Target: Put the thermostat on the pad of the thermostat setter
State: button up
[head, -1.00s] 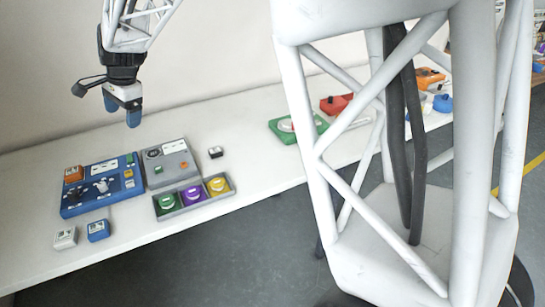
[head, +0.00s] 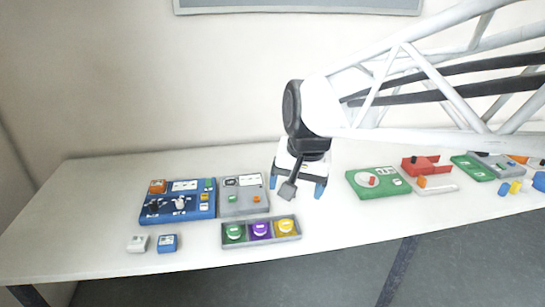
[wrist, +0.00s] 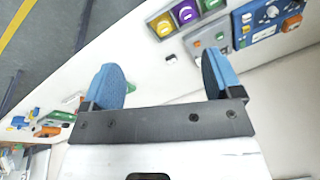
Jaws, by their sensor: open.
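I cannot tell for sure which piece is the thermostat. Small box-like pieces are a white-and-green one (head: 137,244) and a blue one (head: 168,243) at the table's front left, and a small dark-and-white one (wrist: 171,59) in the wrist view, ahead of my fingers. My gripper (head: 298,188) is open and empty, pointing down above the table, right of the grey board.
A grey tray (head: 248,242) with green, purple and yellow round pieces lies in front of the grey board. A green board (head: 378,184) with a white disc and a red piece (head: 420,165) lie to the right.

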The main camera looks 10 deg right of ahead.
jog(key=s+d+f+n, duration=0.1)
jog(key=s+d+f, duration=0.1)
jog(key=s, duration=0.4)
jog(key=s+d+f+n+h, duration=0.1)
jog(key=s+d+f+n, duration=0.1)
jog(key=s, duration=0.5)
jog(key=shift+d+f+n, duration=0.15)
jog(key=shift+d+n, duration=0.15)
jog(key=shift+d, duration=0.05)
